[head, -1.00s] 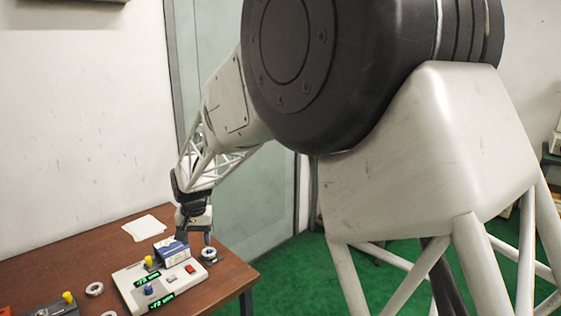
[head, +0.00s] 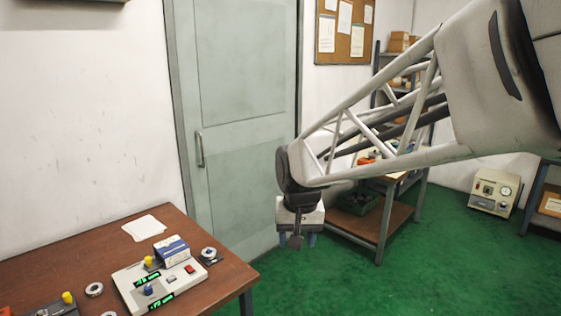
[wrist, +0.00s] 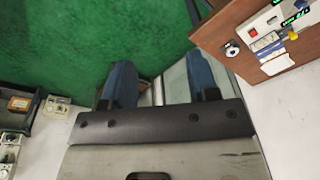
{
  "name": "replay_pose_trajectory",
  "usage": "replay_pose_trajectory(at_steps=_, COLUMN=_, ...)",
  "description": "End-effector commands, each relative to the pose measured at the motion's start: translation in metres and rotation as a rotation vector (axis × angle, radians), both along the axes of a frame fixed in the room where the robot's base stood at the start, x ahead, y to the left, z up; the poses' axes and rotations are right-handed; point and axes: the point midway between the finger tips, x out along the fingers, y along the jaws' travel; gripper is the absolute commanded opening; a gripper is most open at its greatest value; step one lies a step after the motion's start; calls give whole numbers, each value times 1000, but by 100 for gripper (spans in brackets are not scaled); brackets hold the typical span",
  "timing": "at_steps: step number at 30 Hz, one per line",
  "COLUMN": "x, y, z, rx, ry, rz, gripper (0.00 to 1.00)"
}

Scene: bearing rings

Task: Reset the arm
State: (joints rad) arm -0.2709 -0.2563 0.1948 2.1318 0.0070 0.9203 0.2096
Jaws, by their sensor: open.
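My gripper (head: 297,240) hangs pointing down in the head view, to the right of the wooden table and apart from it, with the green floor below. In the wrist view its two blue fingers (wrist: 162,85) stand well apart with nothing between them. A ring (head: 208,254) sits on a dark base at the table's right side. Another ring (head: 94,289) lies left of the white gauge box (head: 128,287), and part of one shows at the bottom edge of the head view.
The wooden table (head: 75,250) carries a blue-and-white box (head: 171,250), papers (head: 144,227) and the gauge box with green displays. A grey door (head: 240,130) stands behind. A shelf unit (head: 385,215) and a beige device (head: 495,191) are farther right. Green floor (head: 330,285) lies open.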

Motion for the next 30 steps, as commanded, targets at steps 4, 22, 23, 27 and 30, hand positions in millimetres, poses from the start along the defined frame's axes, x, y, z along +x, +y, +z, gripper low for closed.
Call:
replay_pose_trajectory(at_steps=4, x=-34, y=-33, z=6, rx=-3, ry=-16, rz=-15, gripper=54)
replay_pose_trajectory(at_steps=22, x=-174, y=-128, z=-5, rx=-28, ry=-70, rz=-67, gripper=54)
replay_pose_trajectory(at_steps=23, x=-180, y=-131, z=-6, rx=-29, ry=-72, rz=-69, gripper=54)
replay_pose_trajectory(at_steps=27, x=-205, y=-142, z=-14, rx=-36, ry=-80, rz=-78, gripper=54)
replay_pose_trajectory(at_steps=30, x=-217, y=-146, z=-17, rx=-39, ry=-86, rz=-80, gripper=54)
